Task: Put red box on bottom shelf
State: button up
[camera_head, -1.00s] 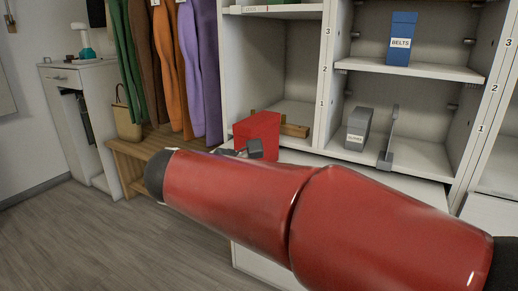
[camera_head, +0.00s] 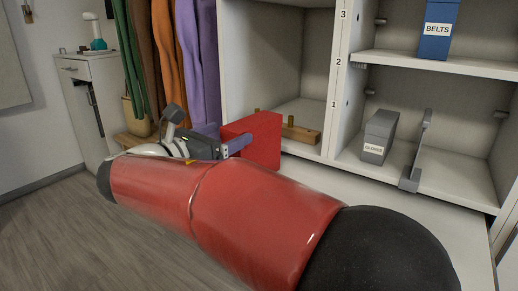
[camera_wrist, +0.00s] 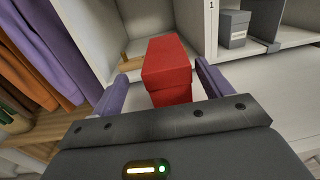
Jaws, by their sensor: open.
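The red box (camera_head: 255,138) stands at the front of the left cubby, partly hidden by my arm in the head view. I cannot tell exactly what its base rests on. My gripper (camera_head: 228,150) is at the box's left side in the head view. In the wrist view the red box (camera_wrist: 168,72) stands between the two spread purple fingers of my gripper (camera_wrist: 160,90), with visible gaps on both sides. The gripper is open. The bottom shelf (camera_head: 436,180) of the right cubby shows white and partly bare.
A wooden piece (camera_head: 302,133) lies on the left cubby's floor behind the box. A grey gloves box (camera_head: 379,135) and a grey bracket-like divider (camera_head: 417,155) stand on the right bottom shelf. A blue belts box (camera_head: 437,35) is above. Hanging clothes (camera_head: 190,60) are close on the left.

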aim_at(246, 123)
jog(key=x, duration=0.6)
jog(key=shift+s+d+b, duration=0.15)
jog(key=shift+d+b, duration=0.15)
jog(key=shift+d, duration=0.1)
jog(key=shift+c, duration=0.2)
jog(key=c, duration=1.5)
jog(key=shift+c, duration=0.8)
jog(key=shift+r, duration=0.1)
jog(key=shift+r, duration=0.1)
